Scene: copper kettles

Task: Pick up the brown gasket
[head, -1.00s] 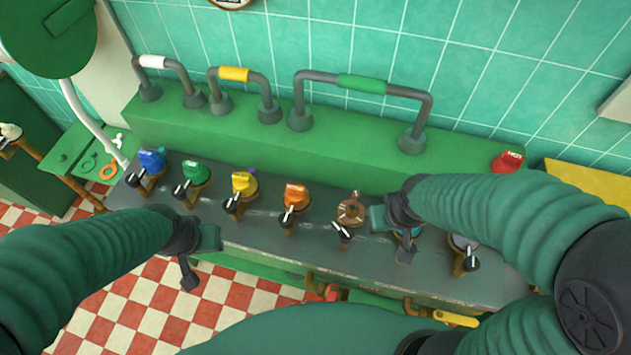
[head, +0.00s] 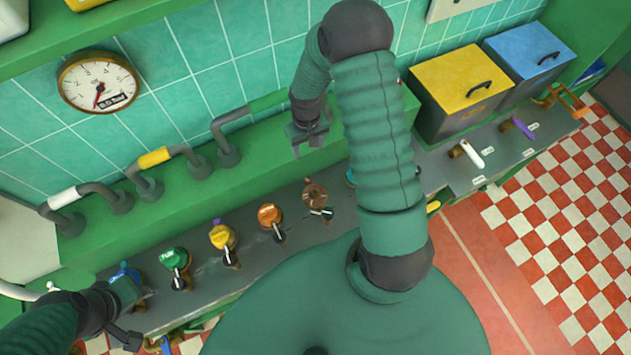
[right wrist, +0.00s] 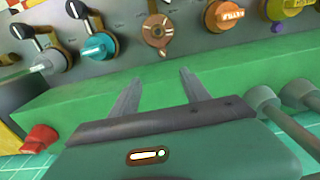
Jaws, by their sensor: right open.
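The brown gasket (head: 315,193) appears as a round brown piece with small lighter marks. It sits on the grey valve panel, between the orange knob and my right arm. In the right wrist view the gasket (right wrist: 157,31) is at the top middle, beyond the fingertips. My right gripper (head: 308,142) is open and empty, behind the gasket and over the green ledge. Its two fingers (right wrist: 158,84) show apart in the right wrist view, with clear space to the gasket. My left gripper (head: 128,318) is at the lower left near the blue knob; its jaw opening is unclear.
Orange (head: 269,215), yellow (head: 222,237) and green (head: 174,259) knobs line the panel left of the gasket. Grey pipes (head: 228,150) rise from the green ledge behind. A red knob (right wrist: 39,139) stands on the ledge. Yellow-lidded (head: 460,80) and blue-lidded (head: 528,55) bins are at right.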

